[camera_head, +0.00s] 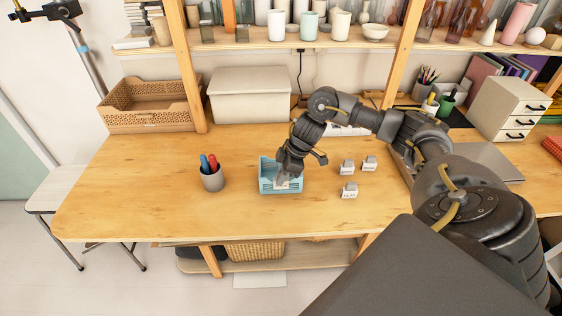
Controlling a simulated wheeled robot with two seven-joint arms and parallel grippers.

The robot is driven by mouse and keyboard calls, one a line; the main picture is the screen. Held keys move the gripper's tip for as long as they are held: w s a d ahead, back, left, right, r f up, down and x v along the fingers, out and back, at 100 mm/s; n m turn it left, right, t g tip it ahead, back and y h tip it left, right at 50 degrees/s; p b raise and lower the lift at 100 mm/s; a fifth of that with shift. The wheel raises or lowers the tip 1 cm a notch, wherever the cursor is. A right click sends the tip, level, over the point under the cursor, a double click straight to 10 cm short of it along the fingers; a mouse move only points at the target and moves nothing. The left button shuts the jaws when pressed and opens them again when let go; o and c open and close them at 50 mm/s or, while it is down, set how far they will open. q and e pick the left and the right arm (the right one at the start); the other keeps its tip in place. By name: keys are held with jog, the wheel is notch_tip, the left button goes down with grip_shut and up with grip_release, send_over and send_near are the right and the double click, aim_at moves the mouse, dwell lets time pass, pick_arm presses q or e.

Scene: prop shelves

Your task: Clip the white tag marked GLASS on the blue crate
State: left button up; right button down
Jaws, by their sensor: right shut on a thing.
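The small light-blue crate (267,187) stands on the wooden table near its front middle. My right gripper (284,180) reaches down over the crate's right part, shut on a small white tag (283,185) at the crate's front side. The gripper hides part of the tag, and its marking is too small to read. I cannot tell whether the tag sits on the crate's rim or just in front of it. My left gripper is not in view.
Three similar whitish clips (349,190) stand right of the crate. A grey cup with pens (212,178) stands to its left. A wicker tray (150,104) and a white box (249,95) are at the back. The table's front left is clear.

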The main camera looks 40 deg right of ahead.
jog(key=shift+f, duration=0.1)
jog(key=c, duration=1.3)
grip_release()
jog(key=v, duration=1)
jog(key=shift+r+p, duration=0.35)
jog(key=shift+s, duration=0.15)
